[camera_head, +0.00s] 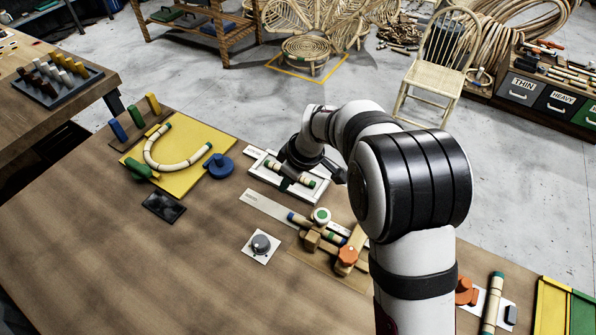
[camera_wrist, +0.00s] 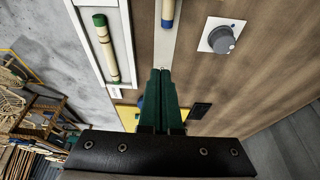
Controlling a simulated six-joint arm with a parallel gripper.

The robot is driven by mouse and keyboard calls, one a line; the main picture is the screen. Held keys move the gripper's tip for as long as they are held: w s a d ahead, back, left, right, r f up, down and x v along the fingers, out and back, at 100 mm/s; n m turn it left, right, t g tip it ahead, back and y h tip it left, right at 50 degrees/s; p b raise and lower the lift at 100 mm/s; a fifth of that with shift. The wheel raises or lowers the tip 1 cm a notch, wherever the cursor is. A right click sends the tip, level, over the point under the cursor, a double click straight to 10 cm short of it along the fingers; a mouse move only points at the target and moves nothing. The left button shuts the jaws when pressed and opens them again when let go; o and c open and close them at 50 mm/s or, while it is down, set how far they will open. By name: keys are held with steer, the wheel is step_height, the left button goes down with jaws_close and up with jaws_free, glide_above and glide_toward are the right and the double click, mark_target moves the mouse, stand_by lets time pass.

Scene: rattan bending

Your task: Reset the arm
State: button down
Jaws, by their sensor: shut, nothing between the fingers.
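My white and black arm reaches over the workbench (camera_head: 120,240) in the head view. My gripper (camera_head: 340,176) is beside the white tray (camera_head: 262,176), partly hidden behind the arm. In the wrist view its dark green fingers (camera_wrist: 160,72) are shut together with nothing between them. A pale rod with green ends (camera_wrist: 107,48) lies in the white tray, left of the fingers. A blue-ended rod (camera_wrist: 168,12) lies ahead of the fingertips, apart from them.
A U-shaped bent rod (camera_head: 180,163) sits on a yellow board (camera_head: 190,182) with blue and green knobs. A grey dial (camera_head: 261,244) and a wooden fixture with an orange knob (camera_head: 347,255) stand nearby. The bench's front left is clear. A chair (camera_head: 440,62) stands beyond.

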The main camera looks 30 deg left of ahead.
steer(key=s+d+r+m, duration=0.2)
steer(key=d+r+m, duration=0.2)
steer(key=d, duration=0.3)
steer(key=s+d+r+m+h, duration=0.1)
steer(key=s+d+r+m, duration=0.1)
steer(key=d+r+m, duration=0.35)
steer(key=s+d+r+m, duration=0.2)
steer(key=d, duration=0.7)
steer(key=s+d+m+h, duration=0.1)
steer(key=s+d+m, duration=1)
steer(key=s, duration=0.4)
steer(key=shift+s+f+m, duration=0.15)
steer(key=shift+s+m, duration=0.2)
steer(key=shift+s, duration=0.05)
